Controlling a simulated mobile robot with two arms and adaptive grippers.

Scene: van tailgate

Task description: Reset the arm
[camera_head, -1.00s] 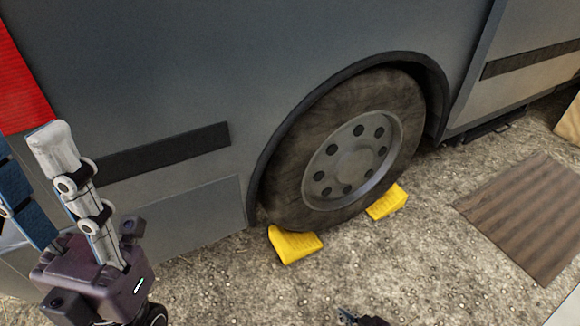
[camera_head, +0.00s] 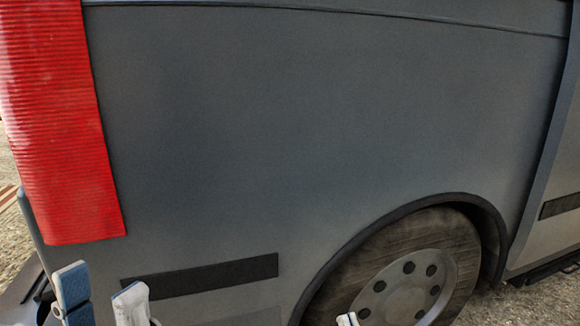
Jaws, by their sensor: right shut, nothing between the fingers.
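My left gripper (camera_head: 102,297) shows at the bottom left. Its blue finger and its white finger stand upright and apart, with nothing seen between them. Its base is below the picture edge. My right gripper (camera_head: 347,319) shows only as small pale fingertips at the bottom edge, in front of the wheel (camera_head: 412,280). It is shut and empty. The rest of both arms is out of view.
The grey van side (camera_head: 320,120) fills most of the view. A red tail light (camera_head: 60,130) is at the left and a black trim strip (camera_head: 200,277) is low down. Ground (camera_head: 510,305) shows at the lower right.

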